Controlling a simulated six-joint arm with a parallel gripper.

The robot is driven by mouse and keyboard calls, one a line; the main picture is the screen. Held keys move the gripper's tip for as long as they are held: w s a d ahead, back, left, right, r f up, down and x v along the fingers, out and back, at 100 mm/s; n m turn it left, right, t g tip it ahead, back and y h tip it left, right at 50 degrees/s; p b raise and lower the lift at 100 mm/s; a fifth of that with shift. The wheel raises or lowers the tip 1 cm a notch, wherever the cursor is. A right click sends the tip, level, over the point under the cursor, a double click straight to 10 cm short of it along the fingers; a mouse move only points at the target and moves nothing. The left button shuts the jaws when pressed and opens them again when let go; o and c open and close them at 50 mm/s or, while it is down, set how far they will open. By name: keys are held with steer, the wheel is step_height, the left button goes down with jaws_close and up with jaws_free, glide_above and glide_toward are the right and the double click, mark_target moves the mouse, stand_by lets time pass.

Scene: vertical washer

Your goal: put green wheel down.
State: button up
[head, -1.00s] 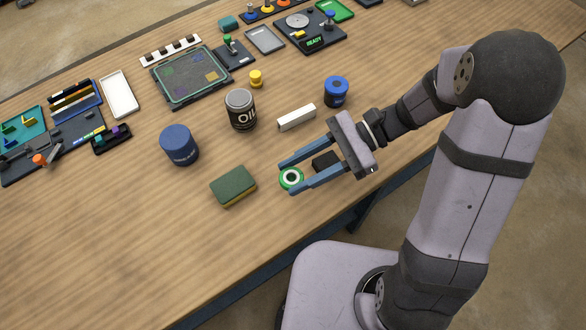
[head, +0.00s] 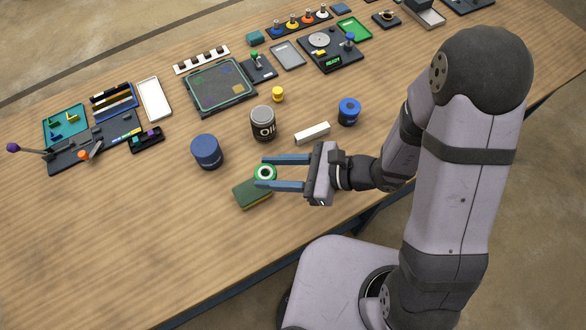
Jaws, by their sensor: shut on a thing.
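The green wheel (head: 265,174) is a small green ring with a white band and a dark centre. My gripper (head: 261,172) is shut on it in the head view, with one long blue finger on each side, and the wheel's face is turned up. The wheel appears just behind the green and yellow sponge (head: 252,195), and the lower finger overlaps the sponge in the picture. I cannot tell exactly how high the wheel is above the table.
A blue can (head: 206,152), an OIL can (head: 263,124), a white bar (head: 312,133) and a blue jar (head: 349,112) stand around the gripper. Trays and boards line the back of the wooden table (head: 130,220). The front left of the table is clear.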

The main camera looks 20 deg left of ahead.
mark_target(297, 177)
steer(key=w+d+f+m+t+h, duration=0.1)
steer(key=w+d+f+m+t, duration=0.2)
steer(key=w+f+m+t, duration=0.2)
steer(key=w+t, duration=0.1)
steer(key=w, duration=0.2)
steer(key=shift+w+d, duration=0.25)
steer(key=shift+d, duration=0.1)
step_height(297, 177, down, 3)
steer(key=b, duration=0.3)
steer(key=shift+f+p, duration=0.45)
steer(key=shift+f, duration=1.2)
steer(key=shift+f+p, duration=0.3)
steer(key=shift+f, duration=1.55)
